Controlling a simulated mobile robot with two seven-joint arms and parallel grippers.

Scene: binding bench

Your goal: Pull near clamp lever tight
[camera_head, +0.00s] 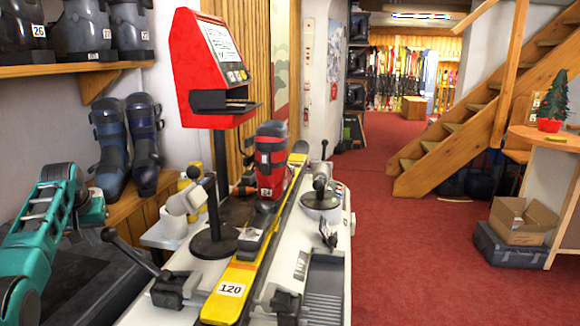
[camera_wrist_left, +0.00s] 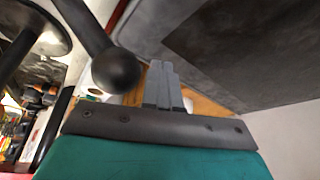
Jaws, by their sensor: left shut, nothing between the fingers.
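The near clamp (camera_head: 172,288) sits at the bench's near left, beside the yellow ski. Its black lever (camera_head: 135,255) slants up to the left and ends in a round black knob (camera_head: 109,234). In the left wrist view the knob (camera_wrist_left: 117,70) is large, just left of my fingers. My left gripper (camera_head: 92,212), on the teal arm, is by the knob; its fingertips are hard to make out in the head view. In the wrist view its two grey fingers (camera_wrist_left: 162,84) are together and empty, with no visible grip on the knob. My right gripper is not in view.
The yellow ski (camera_head: 232,288), marked 120, runs along the white bench with a red boot (camera_head: 269,165) on it. A red kiosk (camera_head: 208,70) stands on a black post behind the lever.

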